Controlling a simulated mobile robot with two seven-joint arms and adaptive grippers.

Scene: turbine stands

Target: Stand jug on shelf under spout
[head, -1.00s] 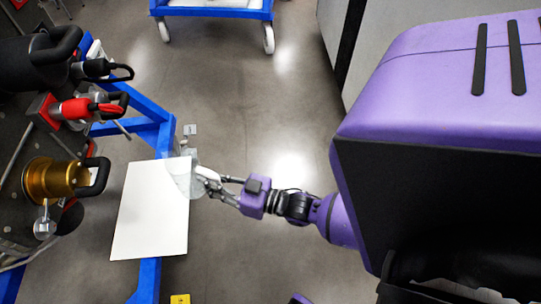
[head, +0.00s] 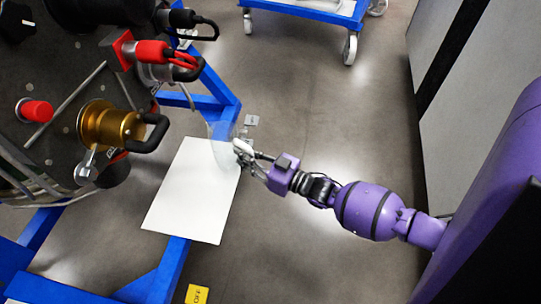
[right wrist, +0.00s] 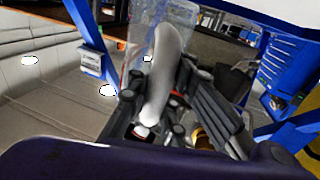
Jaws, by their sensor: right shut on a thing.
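A clear jug (head: 222,142) with a white handle (right wrist: 165,75) is at the far right corner of the white shelf (head: 187,195) in the head view. It overlaps the shelf edge there; I cannot tell whether it touches the shelf. My right gripper (head: 247,157) is shut on the jug's handle, from the right. In the right wrist view the clear body (right wrist: 178,18) shows behind the handle, between dark finger links. A brass fitting (head: 103,126) with a black handle and a small metal lever sticks out left of the shelf; I cannot tell for sure which part is the spout. My left gripper is out of view.
The shelf rests on a blue frame (head: 215,90) beside the dark turbine body (head: 60,65). Red fittings (head: 152,52) and black handles jut out above it. Most of the shelf top is bare. Open floor (head: 310,120) lies to the right, with a blue wheeled stand (head: 305,10) behind.

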